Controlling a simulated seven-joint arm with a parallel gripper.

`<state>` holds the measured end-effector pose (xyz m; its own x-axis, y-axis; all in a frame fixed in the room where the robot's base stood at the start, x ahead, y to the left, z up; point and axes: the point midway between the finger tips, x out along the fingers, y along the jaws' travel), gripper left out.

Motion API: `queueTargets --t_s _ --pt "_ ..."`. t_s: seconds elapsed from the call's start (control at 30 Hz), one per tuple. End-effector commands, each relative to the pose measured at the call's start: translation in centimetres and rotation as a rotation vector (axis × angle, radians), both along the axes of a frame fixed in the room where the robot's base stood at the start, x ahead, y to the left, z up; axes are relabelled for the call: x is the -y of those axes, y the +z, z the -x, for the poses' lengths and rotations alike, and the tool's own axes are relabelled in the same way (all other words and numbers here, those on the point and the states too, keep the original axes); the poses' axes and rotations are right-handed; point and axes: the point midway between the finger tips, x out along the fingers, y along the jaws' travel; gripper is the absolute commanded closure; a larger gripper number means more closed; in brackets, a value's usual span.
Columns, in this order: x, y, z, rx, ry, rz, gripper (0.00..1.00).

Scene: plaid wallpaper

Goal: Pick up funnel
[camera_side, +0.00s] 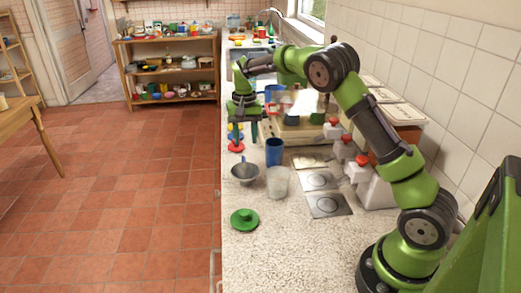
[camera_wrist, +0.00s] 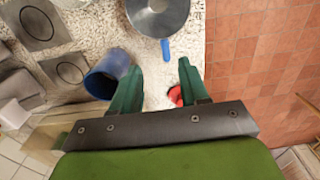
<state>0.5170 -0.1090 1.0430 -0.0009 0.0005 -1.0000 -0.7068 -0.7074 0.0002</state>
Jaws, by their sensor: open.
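A grey, round, hollow piece (camera_side: 244,172) stands on the speckled counter near its left edge. It looks like the funnel, though I cannot rule out a strainer. In the wrist view it shows at the top (camera_wrist: 158,15), cut by the frame edge, with a blue handle or tab pointing toward my gripper. My gripper (camera_side: 247,140) is beyond it in the side view, pointing down over the counter. Its green fingers are apart and empty in the wrist view (camera_wrist: 158,66). A blue cup (camera_side: 274,152) is beside the fingers.
A cloudy clear cup (camera_side: 278,181) stands right of the grey piece. A green lid-like piece (camera_side: 245,219) lies nearer. A red disc (camera_side: 236,147) is near my fingers. White dispensers with red tops (camera_side: 361,165) line the right. Bare counter lies at the front (camera_side: 290,245).

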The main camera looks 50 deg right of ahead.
Motion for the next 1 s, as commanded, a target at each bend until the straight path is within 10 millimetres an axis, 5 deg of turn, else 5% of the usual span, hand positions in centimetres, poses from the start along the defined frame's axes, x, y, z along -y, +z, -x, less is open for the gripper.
queueTargets --t_s 0.13,0.7,1.0 --pt "0.0 -2.7 0.0 -0.002 0.000 -0.001 0.55" --pt "-0.6 -8.9 -0.5 -0.001 0.000 0.001 0.55" --pt "-0.6 -9.3 -0.5 0.002 0.000 0.001 0.55"
